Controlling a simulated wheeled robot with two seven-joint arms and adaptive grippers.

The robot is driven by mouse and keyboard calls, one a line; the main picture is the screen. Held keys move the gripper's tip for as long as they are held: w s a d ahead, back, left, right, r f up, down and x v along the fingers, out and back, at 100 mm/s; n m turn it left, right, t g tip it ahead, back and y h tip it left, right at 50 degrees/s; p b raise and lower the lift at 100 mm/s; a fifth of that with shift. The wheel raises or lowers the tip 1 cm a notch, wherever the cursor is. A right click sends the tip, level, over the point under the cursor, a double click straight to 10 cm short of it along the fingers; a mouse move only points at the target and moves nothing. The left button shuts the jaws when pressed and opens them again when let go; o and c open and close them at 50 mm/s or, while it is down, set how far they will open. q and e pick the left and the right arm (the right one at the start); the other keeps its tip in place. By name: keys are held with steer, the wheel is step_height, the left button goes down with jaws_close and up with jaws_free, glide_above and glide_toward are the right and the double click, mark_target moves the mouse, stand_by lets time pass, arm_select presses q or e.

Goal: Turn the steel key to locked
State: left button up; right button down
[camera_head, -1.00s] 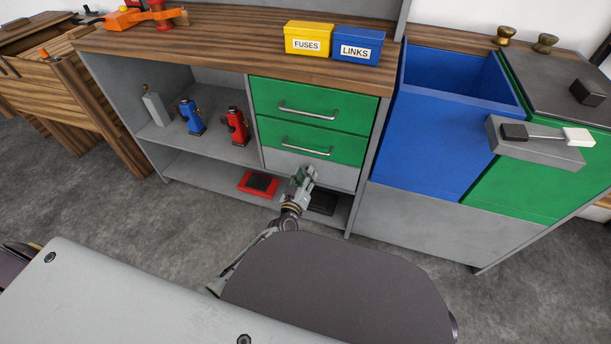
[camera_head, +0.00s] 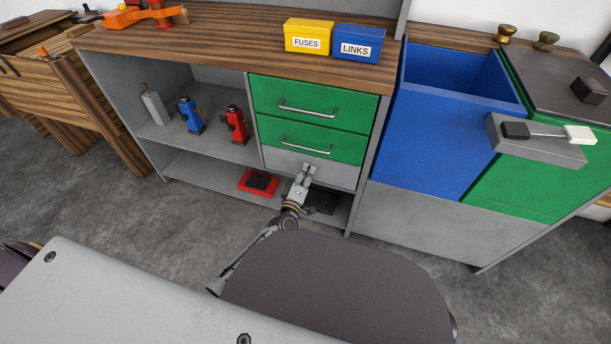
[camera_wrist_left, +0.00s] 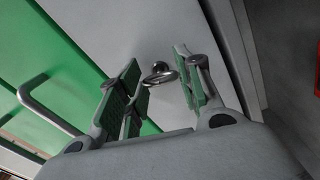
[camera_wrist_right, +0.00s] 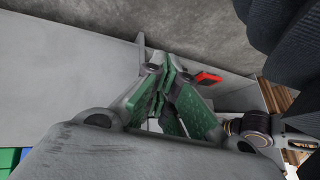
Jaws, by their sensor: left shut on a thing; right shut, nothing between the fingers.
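The steel key (camera_wrist_left: 161,74) sits in the plain grey drawer front, below the two green drawers, and shows between the fingers in the left wrist view. My left gripper (camera_head: 307,170) is at that grey front and is shut on the key (camera_wrist_left: 158,66). In the head view the gripper hides the key, and I cannot read its lock position. My right gripper (camera_wrist_right: 160,76) shows in the right wrist view, shut and empty, over the floor by a grey surface. I cannot make it out in the head view.
Two green drawers (camera_head: 312,122) with bar handles are above the grey front. A red box (camera_head: 258,182) and a black box (camera_head: 322,203) are on the low shelf. A blue bin (camera_head: 440,135) stands to the right. The floor (camera_head: 190,215) in front is clear.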

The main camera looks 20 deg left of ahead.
arm_select(q)
steer(key=shift+f+n, duration=0.1)
steer(key=shift+n, duration=0.7)
steer(key=shift+n+b, duration=0.35)
steer(key=shift+n, duration=0.35)
arm_select(e)
steer(key=shift+s+a+f, duration=0.1)
steer(key=shift+s+f, duration=0.15)
steer(key=shift+f, duration=0.75)
arm_select(q)
steer(key=shift+n, duration=0.3)
arm_select(e)
steer(key=shift+s, duration=0.1)
arm_select(q)
steer(key=o, duration=1)
arm_select(e)
steer(key=shift+w+r, duration=0.2)
steer(key=shift+w, duration=0.2)
arm_select(q)
steer(key=shift+s+a, duration=0.15)
steer(key=shift+s, duration=2.85)
steer(key=shift+s+a, duration=0.1)
steer(key=shift+s, duration=2.9)
arm_select(e)
steer(key=shift+s+f, duration=0.1)
steer(key=shift+s, duration=0.15)
